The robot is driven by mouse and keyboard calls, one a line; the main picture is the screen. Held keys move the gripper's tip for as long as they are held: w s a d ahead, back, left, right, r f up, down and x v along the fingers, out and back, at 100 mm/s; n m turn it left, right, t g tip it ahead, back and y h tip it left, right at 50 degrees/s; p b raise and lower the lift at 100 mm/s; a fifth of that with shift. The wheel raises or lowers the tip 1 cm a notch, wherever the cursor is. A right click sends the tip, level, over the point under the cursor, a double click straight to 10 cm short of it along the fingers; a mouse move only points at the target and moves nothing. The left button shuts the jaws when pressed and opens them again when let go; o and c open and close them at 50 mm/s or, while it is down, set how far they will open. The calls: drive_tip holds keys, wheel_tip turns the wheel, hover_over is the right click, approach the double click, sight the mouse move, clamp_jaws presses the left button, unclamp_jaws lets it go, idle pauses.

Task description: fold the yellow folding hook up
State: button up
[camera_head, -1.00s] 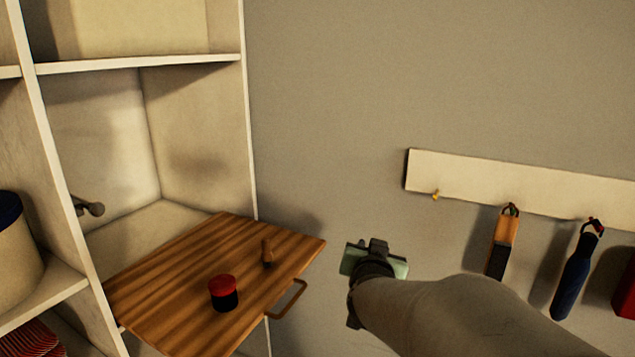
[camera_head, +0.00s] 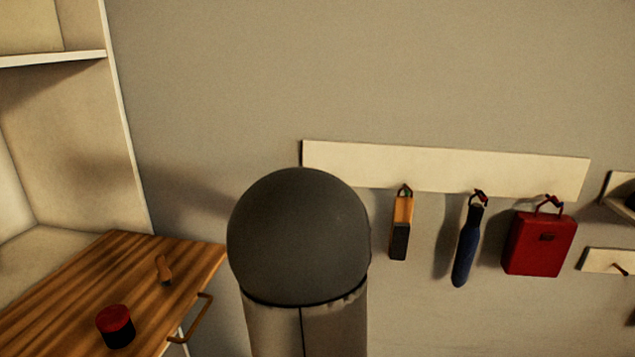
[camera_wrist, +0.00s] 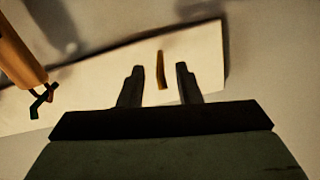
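The yellow folding hook (camera_wrist: 161,70) shows in the wrist view as a thin upright yellow piece against the pale rail. The pale rail (camera_head: 440,168) is fixed to the wall, and it also fills the middle of the wrist view (camera_wrist: 110,70). My gripper (camera_wrist: 158,85) is open, with one dark finger on each side of the hook and a gap on both sides. I cannot tell how far the hook is from the fingertips in depth. In the head view my arm hides the hook and my gripper.
An orange and black item (camera_head: 401,225), a dark blue item (camera_head: 467,245) and a red case (camera_head: 539,243) hang from the rail to the right. A wooden board (camera_head: 70,285) with a handle (camera_head: 190,325) bears a red-topped jar (camera_head: 115,325) and a small brown piece (camera_head: 164,270).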

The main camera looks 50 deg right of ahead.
drive_tip(key=shift+p+x, duration=0.35)
drive_tip(key=shift+x, duration=1.85)
clamp_jaws()
